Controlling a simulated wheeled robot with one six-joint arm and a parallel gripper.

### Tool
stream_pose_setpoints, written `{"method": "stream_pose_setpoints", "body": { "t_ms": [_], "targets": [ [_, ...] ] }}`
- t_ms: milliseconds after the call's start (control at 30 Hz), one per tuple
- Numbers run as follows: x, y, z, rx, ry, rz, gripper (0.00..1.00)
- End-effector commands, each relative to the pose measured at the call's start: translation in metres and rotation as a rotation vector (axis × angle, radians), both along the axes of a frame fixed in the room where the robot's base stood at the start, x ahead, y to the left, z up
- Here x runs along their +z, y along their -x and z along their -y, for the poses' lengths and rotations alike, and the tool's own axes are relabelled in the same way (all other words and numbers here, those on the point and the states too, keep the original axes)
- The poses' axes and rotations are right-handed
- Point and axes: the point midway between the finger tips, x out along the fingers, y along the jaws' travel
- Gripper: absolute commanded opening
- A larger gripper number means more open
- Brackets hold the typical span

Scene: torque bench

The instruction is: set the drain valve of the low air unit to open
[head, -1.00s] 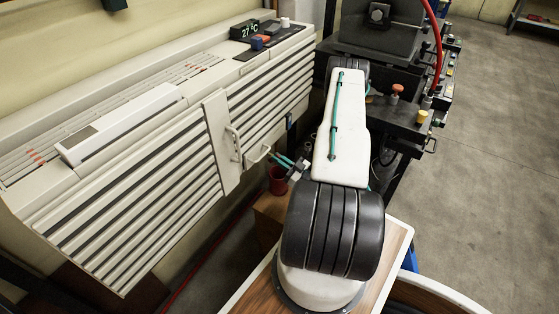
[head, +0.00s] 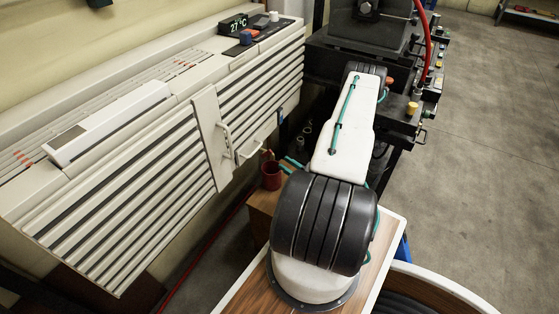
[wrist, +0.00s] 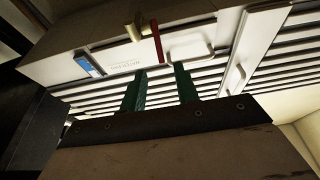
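The low air unit (head: 150,130) is the long cream louvred box on the left wall. It fills the top of the wrist view (wrist: 100,65). Its drain valve shows there as a brass body (wrist: 138,32) with a red lever (wrist: 157,42), near the unit's edge and beside a white loop handle (wrist: 190,48). The lever stands nearly upright in that picture; I cannot tell its setting. My gripper (wrist: 160,80) has its two green fingers apart with nothing between them, and the lever is beyond their tips. In the head view my arm mostly hides the gripper.
A red cup (head: 271,176) stands below the unit's right end. A black machine (head: 395,95) with knobs and a red hose stands behind my arm. Open floor (head: 490,130) lies to the right.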

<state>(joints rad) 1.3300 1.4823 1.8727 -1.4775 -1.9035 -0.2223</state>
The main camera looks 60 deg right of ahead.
Motion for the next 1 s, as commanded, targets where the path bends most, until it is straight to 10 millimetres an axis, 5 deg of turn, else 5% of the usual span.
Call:
{"method": "stream_pose_setpoints", "body": {
  "t_ms": [533,800,900,1000],
  "targets": [
    [-0.015,0.0,0.002,-0.007,0.005,-0.091,0.31],
    [-0.089,-0.008,0.019,-0.059,0.01,-0.654,0.31],
    [-0.097,-0.006,0.035,-0.089,0.019,-0.883,0.31],
    [-0.082,-0.004,0.056,-0.139,0.039,-1.12,0.31]
  ]
}}
